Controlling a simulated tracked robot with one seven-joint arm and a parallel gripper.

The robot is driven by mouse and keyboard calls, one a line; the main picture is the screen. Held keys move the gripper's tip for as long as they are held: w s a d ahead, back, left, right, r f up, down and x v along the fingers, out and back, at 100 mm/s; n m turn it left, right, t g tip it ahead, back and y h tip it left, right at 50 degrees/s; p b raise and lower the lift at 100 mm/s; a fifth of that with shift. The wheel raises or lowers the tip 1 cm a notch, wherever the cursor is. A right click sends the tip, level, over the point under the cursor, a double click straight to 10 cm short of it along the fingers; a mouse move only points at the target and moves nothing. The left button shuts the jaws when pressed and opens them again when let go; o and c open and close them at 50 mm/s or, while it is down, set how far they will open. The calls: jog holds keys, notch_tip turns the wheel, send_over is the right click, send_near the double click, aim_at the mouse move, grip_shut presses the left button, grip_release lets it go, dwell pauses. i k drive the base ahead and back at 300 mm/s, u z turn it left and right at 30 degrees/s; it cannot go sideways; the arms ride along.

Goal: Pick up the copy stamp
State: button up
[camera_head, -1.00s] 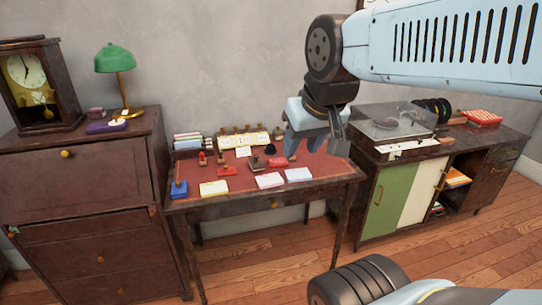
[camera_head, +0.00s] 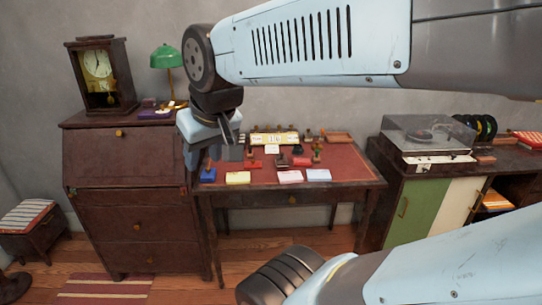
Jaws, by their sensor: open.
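Several small stamps stand on the red-topped desk (camera_head: 345,168). One dark-handled stamp (camera_head: 316,155) is right of the middle, and a dark stamp (camera_head: 281,159) stands left of it. Red pieces lie among them, including a red one (camera_head: 301,162) and another red one (camera_head: 255,164). The lettering is too small to read, so I cannot tell which is the copy stamp. My gripper (camera_head: 214,154) is open and empty, over the desk's left end in the picture. It hides part of that end, and I cannot tell its height above the desk.
A blue pad (camera_head: 208,175), a yellow pad (camera_head: 238,178) and white pads (camera_head: 290,177) line the desk's front. A yellow rack (camera_head: 275,139) is behind. A brown cabinet (camera_head: 130,215) with a clock (camera_head: 99,75) and green lamp (camera_head: 166,56) stands left; a record player (camera_head: 425,135) is right.

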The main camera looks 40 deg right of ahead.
aim_at(316, 158)
jog(key=z, duration=0.35)
jog(key=i, duration=0.15)
jog(key=u, duration=1.8)
jog(key=k, duration=2.1)
jog(key=z, duration=1.55)
jog(key=i, duration=1)
jog(key=z, duration=0.1)
